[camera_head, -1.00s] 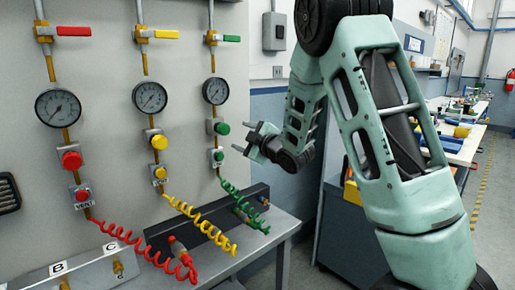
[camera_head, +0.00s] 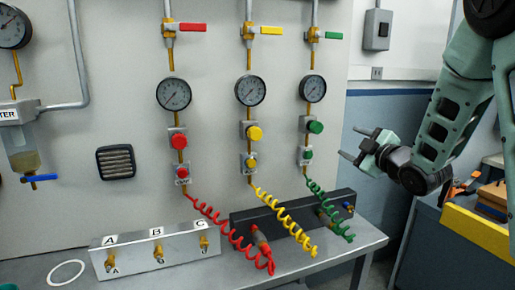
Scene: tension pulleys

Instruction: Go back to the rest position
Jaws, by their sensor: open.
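My gripper (camera_head: 358,146) is open and empty at the right of the panel. Its two fingers point left, toward the green coiled hose (camera_head: 328,212), but stay well apart from it. My arm comes in from the upper right. The red coiled hose (camera_head: 222,224) ends in a connector (camera_head: 260,240) near the bench. The yellow coiled hose (camera_head: 285,217) hangs between the red and green ones, in front of a dark block (camera_head: 240,216). Whether the hose ends are plugged in is too small to tell.
A metal block (camera_head: 130,245) marked A, B, C has brass fittings and stands on the bench (camera_head: 340,248). Gauges (camera_head: 250,90) and coloured valves line the panel. Floor shows between bench and cabinet.

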